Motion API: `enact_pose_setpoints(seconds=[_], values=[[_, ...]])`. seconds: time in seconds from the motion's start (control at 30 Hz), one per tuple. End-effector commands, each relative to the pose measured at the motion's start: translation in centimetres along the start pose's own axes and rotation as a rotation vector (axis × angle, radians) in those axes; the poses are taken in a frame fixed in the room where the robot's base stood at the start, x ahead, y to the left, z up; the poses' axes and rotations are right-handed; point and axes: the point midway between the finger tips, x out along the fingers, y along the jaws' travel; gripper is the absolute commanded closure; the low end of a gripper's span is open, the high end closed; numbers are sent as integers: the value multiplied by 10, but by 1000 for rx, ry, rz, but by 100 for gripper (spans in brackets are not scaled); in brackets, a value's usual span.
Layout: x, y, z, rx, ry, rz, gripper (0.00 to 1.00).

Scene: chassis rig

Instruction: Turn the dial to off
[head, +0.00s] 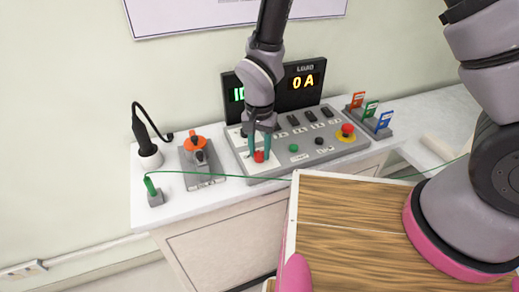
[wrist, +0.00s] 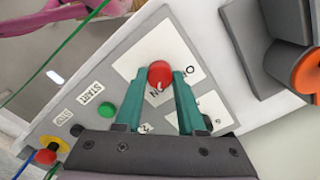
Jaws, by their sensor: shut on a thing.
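The red dial (head: 259,157) sits on a white label plate at the front left of the grey control panel (head: 313,147). In the wrist view the dial (wrist: 160,74) has a small pale mark on top. The plate around it carries dark lettering that seems to include "ON"; I cannot read all of it or tell the dial's exact setting. My gripper (head: 261,152) points down at the panel. Its teal fingertips (wrist: 161,78) are shut on the dial, one on each side.
The panel also has a green START button (wrist: 106,110), a black STOP button, and a red emergency button (head: 347,129) on yellow. A lit display (head: 303,81) stands behind. An orange-topped device (head: 195,143) is left.

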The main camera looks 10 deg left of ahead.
Motion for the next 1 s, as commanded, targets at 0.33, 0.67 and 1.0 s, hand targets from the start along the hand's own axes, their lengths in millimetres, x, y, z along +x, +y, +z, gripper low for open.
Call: enact_pose_setpoints(seconds=[0.33, 0.67, 1.0], values=[[0, 0, 0, -224, 0, -1, 100], [0, 0, -1, -537, 0, -1, 100], [0, 0, 0, -860, 1, -1, 100]])
